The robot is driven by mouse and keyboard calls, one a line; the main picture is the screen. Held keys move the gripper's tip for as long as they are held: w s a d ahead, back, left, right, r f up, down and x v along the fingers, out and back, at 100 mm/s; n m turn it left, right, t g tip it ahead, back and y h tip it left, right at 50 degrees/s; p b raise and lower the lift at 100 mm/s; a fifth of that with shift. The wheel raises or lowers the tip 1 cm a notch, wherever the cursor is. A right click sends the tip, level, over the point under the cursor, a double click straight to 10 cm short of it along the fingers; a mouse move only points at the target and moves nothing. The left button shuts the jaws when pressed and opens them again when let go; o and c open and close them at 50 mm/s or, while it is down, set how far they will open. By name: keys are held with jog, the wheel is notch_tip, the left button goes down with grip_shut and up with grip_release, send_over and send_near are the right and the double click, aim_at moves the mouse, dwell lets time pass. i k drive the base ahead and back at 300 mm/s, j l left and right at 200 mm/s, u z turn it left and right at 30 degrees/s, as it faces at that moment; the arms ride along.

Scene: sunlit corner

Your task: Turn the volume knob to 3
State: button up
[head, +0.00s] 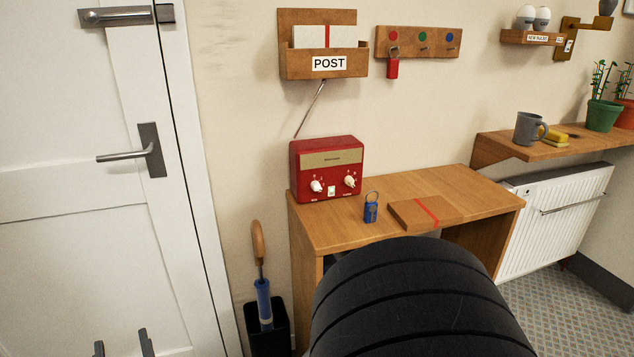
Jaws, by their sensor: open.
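A red radio (327,170) stands at the back left of the wooden desk, its front facing me. It has two white knobs, a left knob (317,187) and a right knob (350,181), with a small white switch (331,191) between them. The labels and scale marks are too small to read, so I cannot tell which knob is volume or where either points. The tips of my gripper (122,346) show at the bottom left edge, apart and empty, in front of the white door and well away from the radio. The rest of the gripper is out of view.
My dark arm link covers the desk's front. An umbrella (262,290) stands below left. A post rack (324,65) and key hooks (419,42) hang above.

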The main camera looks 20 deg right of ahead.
aim_at(316, 185)
jog(key=i+l+z, duration=0.25)
jog(key=l, duration=0.25)
jog(key=i+l+z, duration=0.2)
jog(key=l, duration=0.25)
jog(key=i+l+z, duration=0.25)
jog(key=l, duration=0.15)
